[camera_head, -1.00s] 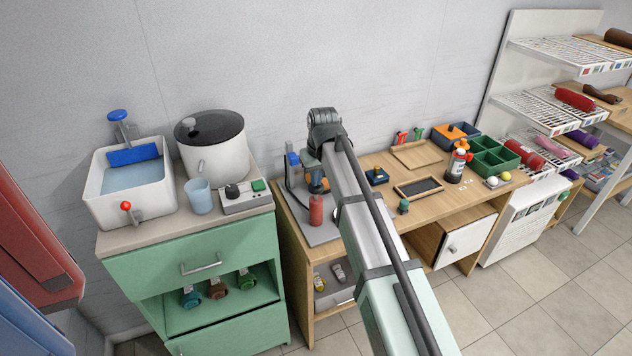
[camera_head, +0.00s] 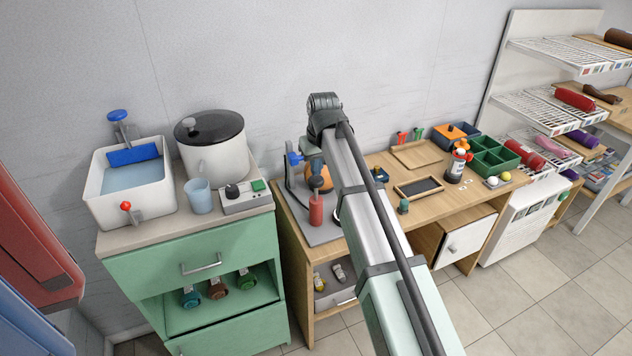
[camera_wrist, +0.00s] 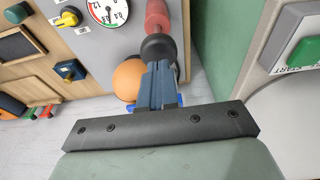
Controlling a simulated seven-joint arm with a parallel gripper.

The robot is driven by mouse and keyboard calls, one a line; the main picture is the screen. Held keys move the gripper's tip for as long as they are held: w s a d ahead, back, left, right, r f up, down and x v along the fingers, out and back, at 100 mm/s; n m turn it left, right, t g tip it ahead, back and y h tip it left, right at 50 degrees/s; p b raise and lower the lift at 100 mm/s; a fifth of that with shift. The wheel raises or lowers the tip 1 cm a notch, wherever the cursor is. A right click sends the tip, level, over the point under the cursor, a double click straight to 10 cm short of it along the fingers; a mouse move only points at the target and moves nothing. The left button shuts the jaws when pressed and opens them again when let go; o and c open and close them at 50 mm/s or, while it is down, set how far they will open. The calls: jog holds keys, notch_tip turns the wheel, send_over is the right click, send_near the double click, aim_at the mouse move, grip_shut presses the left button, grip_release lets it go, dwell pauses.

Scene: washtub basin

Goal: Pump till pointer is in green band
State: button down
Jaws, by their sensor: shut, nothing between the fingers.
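The pump is a red cylinder (camera_head: 316,211) standing upright on a grey panel on the wooden desk. Its red body (camera_wrist: 157,14) and black round knob (camera_wrist: 158,47) show in the wrist view. My gripper (camera_wrist: 158,68) is shut, with its blue-grey fingertips right at the knob; I cannot tell whether they touch it. In the head view my gripper (camera_head: 316,180) is above the pump. A white gauge (camera_wrist: 104,11) with coloured marks is beside the pump, cut off by the picture's top edge. I cannot read its pointer against the green band. My arm mostly hides the gauge in the head view.
An orange ball (camera_wrist: 128,79) is close beside my fingers. A green cabinet (camera_head: 190,262) with a basin (camera_head: 103,205) stands left of the desk. A tray (camera_head: 417,154) and a dark-faced frame (camera_head: 419,187) lie on the desk.

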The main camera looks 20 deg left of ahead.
aim_at(316, 179)
jog(key=shift+r, duration=0.15)
jog(key=shift+r, duration=1.85)
jog(key=s+d+f+m+h, duration=0.1)
jog(key=s+d+f+m, duration=0.15)
jog(key=d+f, duration=1.35)
jog(key=s+d+f+m, duration=0.2)
jog(key=d+f+m, duration=0.2)
jog(key=d+f, duration=1.15)
jog(key=s+d+f+m+g, duration=0.1)
jog(key=s+d+f, duration=0.2)
jog(key=s+d, duration=0.3)
jog(key=s+d+f+m+g, duration=0.1)
jog(key=s+d+f+m, duration=0.2)
jog(key=d, duration=0.5)
jog(key=s+f+g, duration=0.2)
jog(key=s+f, duration=0.5)
jog(key=s, duration=0.3)
jog(key=s+f+n+g, duration=0.1)
jog(key=s+f+g, duration=0.1)
jog(key=s+f, duration=0.5)
jog(key=s+f+g, duration=0.2)
jog(key=s+f, duration=0.5)
jog(key=s, duration=0.6)
jog(key=shift+d+h, duration=0.2)
jog(key=shift+h, duration=0.1)
